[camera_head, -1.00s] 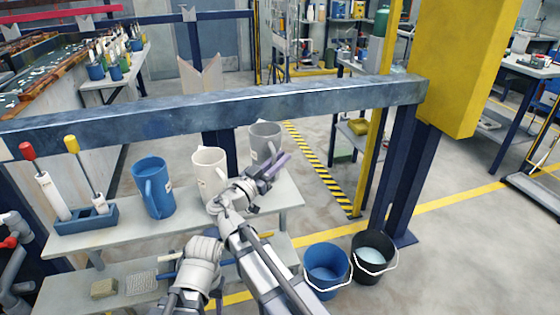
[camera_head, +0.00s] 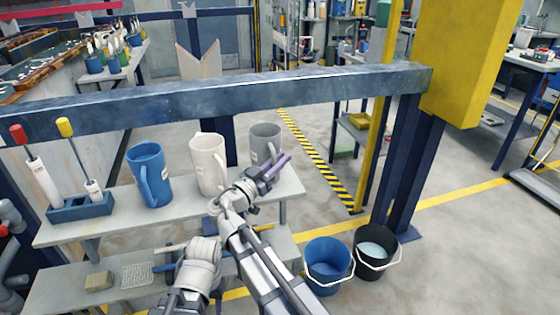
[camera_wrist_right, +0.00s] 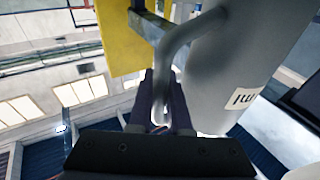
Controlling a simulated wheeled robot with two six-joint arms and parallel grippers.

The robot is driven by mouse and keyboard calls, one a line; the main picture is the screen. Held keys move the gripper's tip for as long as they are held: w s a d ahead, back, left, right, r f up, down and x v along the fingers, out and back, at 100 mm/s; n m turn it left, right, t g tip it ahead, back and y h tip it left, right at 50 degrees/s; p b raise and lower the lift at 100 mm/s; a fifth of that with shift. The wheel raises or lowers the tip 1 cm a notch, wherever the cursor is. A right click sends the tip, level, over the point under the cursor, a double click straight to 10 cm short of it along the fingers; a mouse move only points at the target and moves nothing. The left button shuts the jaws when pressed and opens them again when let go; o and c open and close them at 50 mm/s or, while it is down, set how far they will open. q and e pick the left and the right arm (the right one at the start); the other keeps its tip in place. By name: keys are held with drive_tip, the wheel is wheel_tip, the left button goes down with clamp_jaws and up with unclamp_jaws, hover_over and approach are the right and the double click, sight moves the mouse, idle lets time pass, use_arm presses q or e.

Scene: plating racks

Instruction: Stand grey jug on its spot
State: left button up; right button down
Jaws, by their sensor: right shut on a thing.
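The grey jug (camera_head: 265,136) is at the right end of the upper shelf (camera_head: 110,222), right of the white jug. It looks upright. My right gripper (camera_head: 274,168) is in front of it, shut on its handle. In the right wrist view the handle (camera_wrist_right: 183,45) runs between the two fingers (camera_wrist_right: 163,105), and the jug's body (camera_wrist_right: 235,60) fills the right side with a small label. My arm and gripper hide the jug's base, so I cannot tell whether it touches the shelf. My left gripper is not in view.
A white jug (camera_head: 208,163) and a blue jug (camera_head: 149,175) stand to the left. A blue holder (camera_head: 80,208) with brushes is at the far left. A steel beam (camera_head: 220,97) crosses behind. Blue (camera_head: 327,262) and black (camera_head: 376,252) buckets stand on the floor at right.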

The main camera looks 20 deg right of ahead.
drive_tip(key=shift+f+b, duration=0.5)
drive_tip(key=shift+b, duration=0.05)
drive_tip(key=c, duration=0.8)
unclamp_jaws()
